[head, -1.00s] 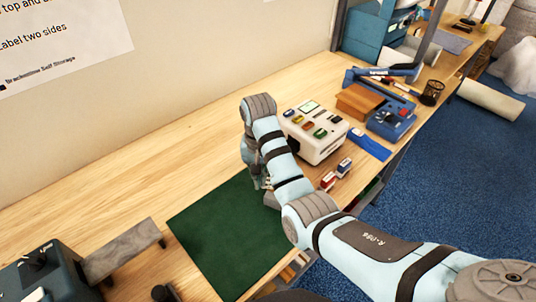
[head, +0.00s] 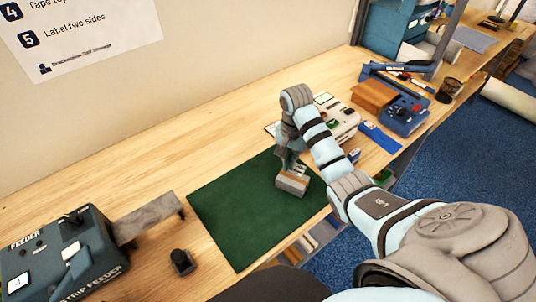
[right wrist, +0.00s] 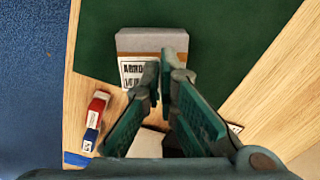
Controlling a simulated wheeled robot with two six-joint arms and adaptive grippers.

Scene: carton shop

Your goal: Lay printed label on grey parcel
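The grey parcel (head: 291,183) sits on the dark green mat (head: 235,215), near its right side; it also shows in the right wrist view (right wrist: 150,42) with a brown band across it. A white printed label (right wrist: 132,72) shows over the parcel's near face, partly hidden by a fingertip. My right gripper (head: 287,163) points down at the parcel. In the right wrist view its fingertips (right wrist: 162,72) are close together in front of the label's right edge; I cannot tell whether they pinch it or stand apart. My left gripper is not in view.
A white device with coloured keys (head: 338,118) stands behind my right arm. A red and white block (right wrist: 97,105) lies beside the mat. The strip feeder (head: 62,255) stands at left front with a grey arm (head: 145,217). The bench at back left is clear.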

